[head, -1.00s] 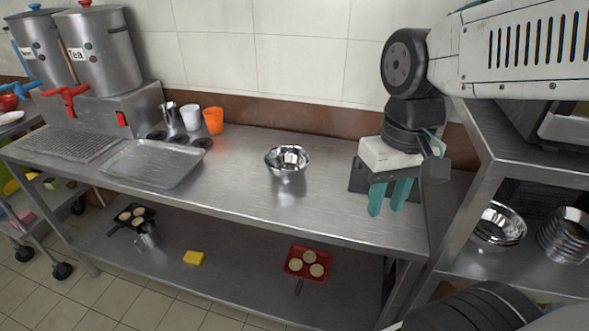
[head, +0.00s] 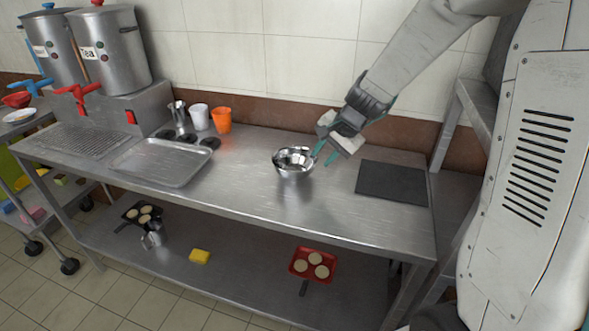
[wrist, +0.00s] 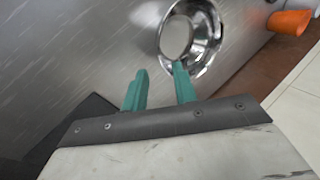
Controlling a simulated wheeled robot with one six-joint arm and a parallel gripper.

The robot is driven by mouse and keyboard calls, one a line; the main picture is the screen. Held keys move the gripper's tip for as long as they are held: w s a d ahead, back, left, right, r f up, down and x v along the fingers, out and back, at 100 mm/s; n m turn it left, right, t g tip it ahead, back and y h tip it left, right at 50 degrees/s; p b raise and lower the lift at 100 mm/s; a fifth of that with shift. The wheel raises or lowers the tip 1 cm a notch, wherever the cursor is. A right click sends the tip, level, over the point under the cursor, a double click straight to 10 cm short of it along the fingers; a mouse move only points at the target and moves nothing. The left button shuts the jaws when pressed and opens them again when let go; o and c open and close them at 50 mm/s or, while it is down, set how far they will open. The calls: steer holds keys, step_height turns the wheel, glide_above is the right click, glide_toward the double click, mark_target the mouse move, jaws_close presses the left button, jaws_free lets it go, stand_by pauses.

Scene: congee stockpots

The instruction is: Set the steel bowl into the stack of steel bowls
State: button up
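A shiny steel bowl (head: 292,170) stands upright and alone on the steel counter. It also shows at the top of the wrist view (wrist: 206,52). My gripper (head: 325,153) is at the bowl's right rim, tilted, with its teal fingers pointing down toward it. In the wrist view the two fingers (wrist: 157,76) are apart with nothing held between them. One fingertip overlaps the bowl's rim; I cannot tell whether it touches. The stack of steel bowls is not visible now; the right-hand shelf is behind my arm.
The counter (head: 235,200) is clear in front of the bowl. A dark mat (head: 393,183) lies to the right. A metal tray (head: 163,162), a white cup (head: 199,117) and an orange cup (head: 222,119) are to the left. The wall (head: 310,55) is close behind.

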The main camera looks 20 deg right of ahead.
mark_target(312, 168)
steer(key=x, duration=0.6)
steer(key=shift+w+a+f, duration=0.1)
steer(key=shift+a+f, duration=0.2)
steer(key=shift+a, duration=0.05)
jaws_close()
